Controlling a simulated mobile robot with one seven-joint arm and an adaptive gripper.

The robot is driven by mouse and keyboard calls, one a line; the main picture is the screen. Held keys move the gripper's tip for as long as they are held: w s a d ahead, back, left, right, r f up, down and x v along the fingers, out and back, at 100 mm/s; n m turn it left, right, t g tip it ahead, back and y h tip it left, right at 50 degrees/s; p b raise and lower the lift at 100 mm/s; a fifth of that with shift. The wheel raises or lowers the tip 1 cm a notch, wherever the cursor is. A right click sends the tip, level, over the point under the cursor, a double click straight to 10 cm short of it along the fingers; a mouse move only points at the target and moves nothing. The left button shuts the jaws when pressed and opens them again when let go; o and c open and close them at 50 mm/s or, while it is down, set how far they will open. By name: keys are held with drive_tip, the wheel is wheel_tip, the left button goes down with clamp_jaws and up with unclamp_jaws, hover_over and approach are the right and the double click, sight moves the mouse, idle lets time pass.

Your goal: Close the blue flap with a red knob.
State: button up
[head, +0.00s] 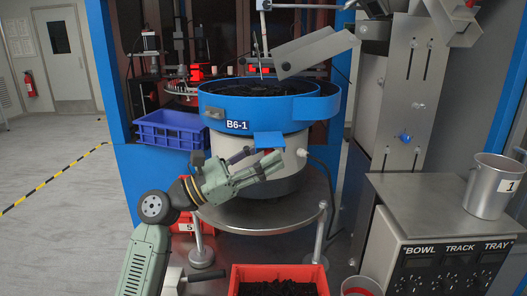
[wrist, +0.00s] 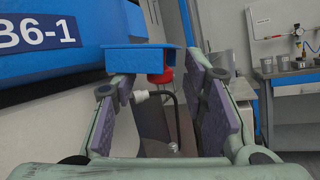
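The blue flap (head: 268,140) sticks out from the front of the round blue bowl (head: 215,112) marked B6-1. In the wrist view the flap (wrist: 140,58) is seen close up, with a red knob (wrist: 160,78) under its right part. My gripper (head: 276,166) is just below the flap in the head view, pointing right. In the wrist view my gripper (wrist: 161,88) is open, with the knob between and beyond its two padded fingers. Nothing is held. I cannot tell whether a finger touches the flap.
The bowl stands on a pale drum (head: 293,160) on a round metal table (head: 250,222). A black cable (head: 325,170) leaves the drum at the right. A red bin (head: 235,272) stands below, a blue crate (head: 170,131) to the left, and a metal bench (head: 420,190) to the right.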

drive_tip(key=shift+c, duration=0.5)
clamp_jaws()
